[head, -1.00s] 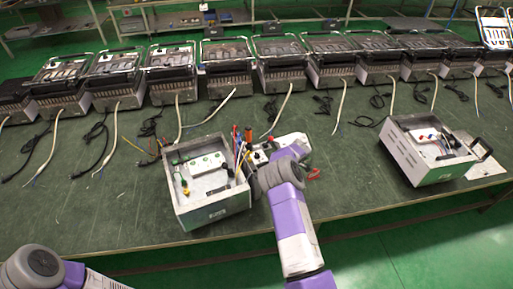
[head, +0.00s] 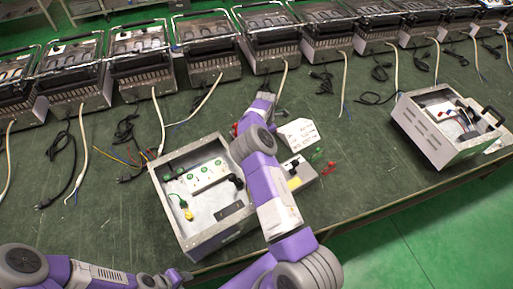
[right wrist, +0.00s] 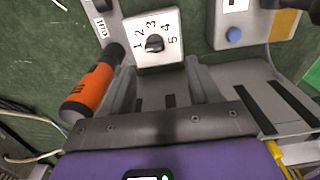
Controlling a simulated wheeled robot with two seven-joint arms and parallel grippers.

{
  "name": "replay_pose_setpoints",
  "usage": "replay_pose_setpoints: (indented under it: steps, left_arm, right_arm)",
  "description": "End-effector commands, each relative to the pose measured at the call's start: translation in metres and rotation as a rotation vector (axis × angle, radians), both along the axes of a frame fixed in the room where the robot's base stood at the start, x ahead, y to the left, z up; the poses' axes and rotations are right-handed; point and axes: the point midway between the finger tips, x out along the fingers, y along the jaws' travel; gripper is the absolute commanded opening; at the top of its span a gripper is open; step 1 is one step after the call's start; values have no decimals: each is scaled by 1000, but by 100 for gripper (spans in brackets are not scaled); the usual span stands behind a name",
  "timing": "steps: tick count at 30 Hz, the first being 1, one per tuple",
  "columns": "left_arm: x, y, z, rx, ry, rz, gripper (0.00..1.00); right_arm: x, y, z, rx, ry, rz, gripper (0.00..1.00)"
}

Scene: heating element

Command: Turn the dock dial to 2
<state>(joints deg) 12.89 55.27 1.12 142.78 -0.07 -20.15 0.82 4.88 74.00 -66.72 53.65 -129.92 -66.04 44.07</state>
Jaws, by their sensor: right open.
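The dock dial (right wrist: 155,43) is a dark round knob on a white plate numbered 1 to 5 in the right wrist view. I cannot tell which number it points to. My right gripper (right wrist: 158,70) is open and empty, its two fingers spread just short of the plate, one on either side of the dial in the picture. In the head view my right arm reaches over the toolbox area and hides the dial. My left gripper (head: 165,279) is low at the bottom edge, far from the dock, and its jaws are unclear.
A grey unit with a blue button (right wrist: 233,35) is at upper right. An open metal box (head: 190,245) sits left of my right arm, another box (head: 425,140) at right. Several heaters line the table's back.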

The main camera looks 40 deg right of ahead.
Motion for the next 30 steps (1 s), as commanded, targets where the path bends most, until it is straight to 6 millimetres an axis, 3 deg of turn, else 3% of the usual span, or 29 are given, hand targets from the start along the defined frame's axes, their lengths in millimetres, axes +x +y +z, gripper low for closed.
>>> replay_pose_setpoints:
  steps: [3, 11, 21, 30]
  left_arm:
    - [1, 0, -13, 0, -1, 0, 43]
    - [1, 0, -18, 0, -2, 1, 43]
    - [1, 0, -31, 0, -2, 1, 43]
    - [1, 0, -32, 0, -2, 1, 43]
  right_arm:
    - [0, 0, -14, 1, 0, 0, 62]
    - [0, 0, -30, 1, 1, 0, 62]
    - [1, 1, -82, 1, -1, 1, 62]
    - [1, 0, -89, 1, -2, 1, 62]
